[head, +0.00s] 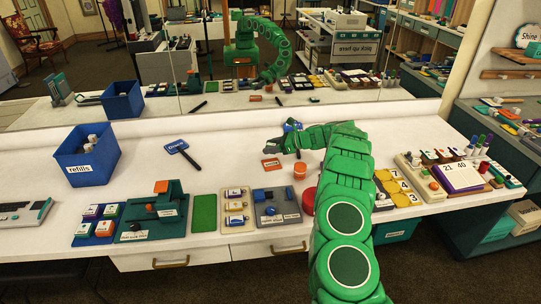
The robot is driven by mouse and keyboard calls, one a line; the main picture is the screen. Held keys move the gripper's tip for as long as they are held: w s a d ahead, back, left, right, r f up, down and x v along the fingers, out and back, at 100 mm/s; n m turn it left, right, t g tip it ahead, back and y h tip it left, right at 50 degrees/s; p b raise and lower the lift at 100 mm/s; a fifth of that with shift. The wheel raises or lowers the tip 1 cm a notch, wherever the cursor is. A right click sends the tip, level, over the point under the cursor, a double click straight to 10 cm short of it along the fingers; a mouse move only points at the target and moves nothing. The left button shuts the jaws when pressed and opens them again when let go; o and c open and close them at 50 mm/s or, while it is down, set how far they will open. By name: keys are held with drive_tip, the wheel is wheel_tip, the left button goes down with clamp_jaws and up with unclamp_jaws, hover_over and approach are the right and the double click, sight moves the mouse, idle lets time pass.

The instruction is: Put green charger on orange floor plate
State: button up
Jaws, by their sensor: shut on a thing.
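My gripper (272,146) is at the end of the green arm, over the back middle of the white counter. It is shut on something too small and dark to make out. I cannot pick out a green charger for certain. A small orange plate (271,163) with a label lies flat on the counter, just in front of and below my gripper. It looks like the orange floor plate, but its label is unreadable. I cannot tell the height of my gripper above it.
An orange round piece (300,170) stands close right of the plate, and a red round piece (309,200) lies beside my arm. A mirror (215,60) stands behind the counter.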

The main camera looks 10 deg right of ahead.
sight(270, 159)
drive_tip(key=shift+w+f, duration=0.95)
drive_tip(key=shift+f, duration=0.25)
drive_tip(key=shift+f, duration=0.1)
drive_tip(key=shift+w+f, duration=0.1)
drive_tip(key=shift+w, duration=0.1)
drive_tip(key=shift+f, duration=1.55)
drive_tip(key=o, duration=1.1)
drive_tip(key=shift+f, duration=0.1)
